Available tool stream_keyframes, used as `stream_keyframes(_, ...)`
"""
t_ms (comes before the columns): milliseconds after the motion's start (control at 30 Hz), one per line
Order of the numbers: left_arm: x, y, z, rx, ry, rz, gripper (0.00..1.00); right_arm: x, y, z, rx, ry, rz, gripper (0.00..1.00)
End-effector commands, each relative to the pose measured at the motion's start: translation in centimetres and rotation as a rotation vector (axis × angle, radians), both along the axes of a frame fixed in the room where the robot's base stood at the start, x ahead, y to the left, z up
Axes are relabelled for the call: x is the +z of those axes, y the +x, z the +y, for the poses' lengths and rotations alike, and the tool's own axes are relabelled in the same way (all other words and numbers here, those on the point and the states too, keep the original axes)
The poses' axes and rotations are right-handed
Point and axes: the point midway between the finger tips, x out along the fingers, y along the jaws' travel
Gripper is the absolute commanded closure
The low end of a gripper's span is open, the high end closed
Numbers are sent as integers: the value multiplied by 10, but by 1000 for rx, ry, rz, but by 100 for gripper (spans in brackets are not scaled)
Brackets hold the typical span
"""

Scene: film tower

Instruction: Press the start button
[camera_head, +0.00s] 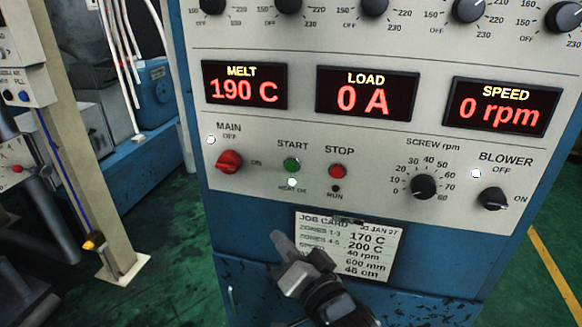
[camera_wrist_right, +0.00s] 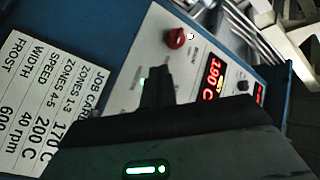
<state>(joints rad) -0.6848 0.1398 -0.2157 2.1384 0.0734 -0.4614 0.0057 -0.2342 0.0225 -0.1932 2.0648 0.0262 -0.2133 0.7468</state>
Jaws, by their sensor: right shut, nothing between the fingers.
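The green start button (camera_head: 291,165) sits on the grey control panel under the word START. A lit white lamp marked HEAT OK (camera_head: 291,182) is just below it. The red stop button (camera_head: 337,171) is to its right, with a dark RUN lamp (camera_head: 336,188) below. My right gripper (camera_head: 281,246) is shut and empty, in front of the job card, below the start button and apart from it in the picture. In the right wrist view the dark gripper (camera_wrist_right: 158,75) covers the button area, so the start button cannot be made out. My left gripper is out of view.
The red main switch (camera_head: 229,161) is left of the start button. The screw speed knob (camera_head: 423,186) and blower switch (camera_head: 494,199) are to the right. Displays (camera_head: 367,93) read 190 C, 0 A and 0 rpm. The job card (camera_head: 372,243) is below. A beige post (camera_head: 80,130) stands left.

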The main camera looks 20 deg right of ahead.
Motion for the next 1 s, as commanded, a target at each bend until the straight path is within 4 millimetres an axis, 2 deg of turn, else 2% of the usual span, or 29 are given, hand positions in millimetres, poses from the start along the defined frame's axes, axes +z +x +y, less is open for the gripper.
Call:
stream_keyframes(33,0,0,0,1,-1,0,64,20,11,0,-2,71,-46,100)
stream_keyframes(100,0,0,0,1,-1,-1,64,40,19,1,2,152,-91,100)
stream_keyframes(233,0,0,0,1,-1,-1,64,59,27,1,10,236,-134,100)
stream_keyframes(667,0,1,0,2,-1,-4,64,61,29,0,12,247,-139,100)
stream_keyframes(833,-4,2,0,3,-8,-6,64,59,41,-8,13,243,-140,100)
stream_keyframes(1000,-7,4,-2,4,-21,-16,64,58,62,-22,12,242,-141,100)
